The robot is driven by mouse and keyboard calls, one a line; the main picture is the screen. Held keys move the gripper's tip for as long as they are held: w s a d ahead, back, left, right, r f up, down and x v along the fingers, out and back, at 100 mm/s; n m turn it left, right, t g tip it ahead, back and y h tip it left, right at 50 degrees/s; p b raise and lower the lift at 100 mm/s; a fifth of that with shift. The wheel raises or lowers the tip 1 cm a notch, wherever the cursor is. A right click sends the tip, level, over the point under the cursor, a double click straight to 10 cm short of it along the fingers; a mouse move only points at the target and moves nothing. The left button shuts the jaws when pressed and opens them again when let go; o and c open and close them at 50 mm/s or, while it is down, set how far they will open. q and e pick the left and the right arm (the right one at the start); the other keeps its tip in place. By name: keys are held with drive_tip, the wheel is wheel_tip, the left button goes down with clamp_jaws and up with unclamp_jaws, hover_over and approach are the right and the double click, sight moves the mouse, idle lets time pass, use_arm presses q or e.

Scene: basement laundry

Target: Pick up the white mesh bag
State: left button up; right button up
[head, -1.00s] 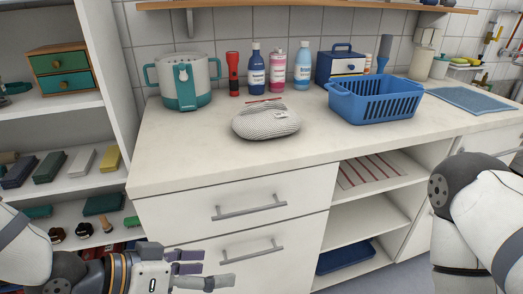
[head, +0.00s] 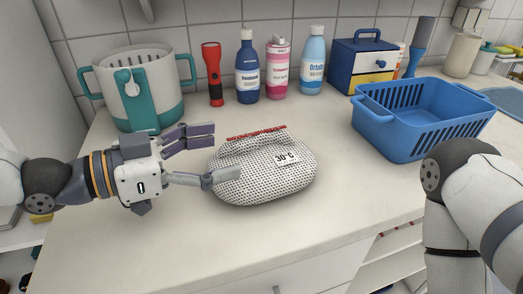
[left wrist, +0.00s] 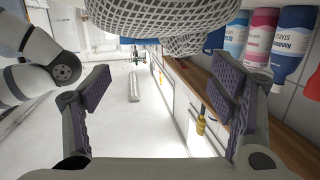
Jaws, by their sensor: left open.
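The white mesh bag (head: 265,180) lies on the countertop in the head view, with dark dots, a red strip along its top and a "30°C" tag. It also shows in the left wrist view (left wrist: 165,18), at the top, just beyond the fingers. My left gripper (head: 214,157) is open at the bag's left side. One finger overlaps the bag's near left part in the head view; the other is at its far left. I cannot tell whether they touch it. My right arm shows at the right edge; its gripper is out of view.
A white and teal pot (head: 140,85) stands behind my left gripper. A red flashlight (head: 213,75), a blue bottle (head: 247,70), a pink bottle (head: 277,68) and a light blue bottle (head: 313,60) line the back. A blue basket (head: 385,130) stands right of the bag. The counter's front is clear.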

sight(261, 151)
use_arm(q)
drive_tip(key=x, duration=0.8)
drive_tip(key=shift+w+d+f, duration=0.15)
drive_tip(key=shift+w+d, duration=0.1)
clamp_jaws()
